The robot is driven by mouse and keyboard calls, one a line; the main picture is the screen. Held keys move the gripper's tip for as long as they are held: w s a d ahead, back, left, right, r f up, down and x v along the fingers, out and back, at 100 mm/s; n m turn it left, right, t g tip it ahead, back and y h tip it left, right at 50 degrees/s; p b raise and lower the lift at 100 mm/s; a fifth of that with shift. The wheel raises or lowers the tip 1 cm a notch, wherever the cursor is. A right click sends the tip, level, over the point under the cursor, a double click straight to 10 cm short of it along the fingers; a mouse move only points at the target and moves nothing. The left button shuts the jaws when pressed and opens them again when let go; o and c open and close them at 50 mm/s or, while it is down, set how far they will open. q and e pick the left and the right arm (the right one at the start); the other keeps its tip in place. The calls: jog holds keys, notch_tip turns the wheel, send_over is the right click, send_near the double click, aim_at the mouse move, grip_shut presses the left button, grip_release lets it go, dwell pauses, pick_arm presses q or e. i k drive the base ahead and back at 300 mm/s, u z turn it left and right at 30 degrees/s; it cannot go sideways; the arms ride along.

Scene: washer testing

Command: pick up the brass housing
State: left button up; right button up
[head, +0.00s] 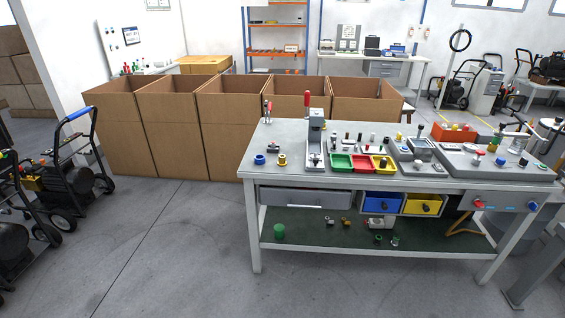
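A small brass-yellow ringed part (282,160), which looks like the brass housing, stands on the left part of the grey workbench top (300,138). A blue ringed part (259,159) stands just left of it, apart from it. Small brownish, brass-like fittings (345,222) also lie on the bench's lower shelf, too small to make out clearly. Neither of my grippers is in the head view.
Right of the brass-yellow part stand a grey press with a red handle (316,138) and green, red and yellow trays (341,161). Tall open cardboard boxes (228,130) stand behind. Wheeled machines (70,180) are at left. The floor (170,245) before the boxes is clear.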

aim_at(281, 161)
jog(key=k, duration=0.6)
jog(key=z, duration=0.45)
jog(key=i, duration=0.4)
jog(key=z, duration=1)
jog(key=i, duration=1.85)
jog(key=u, duration=0.95)
jog(key=i, duration=0.75)
jog(key=u, duration=0.8)
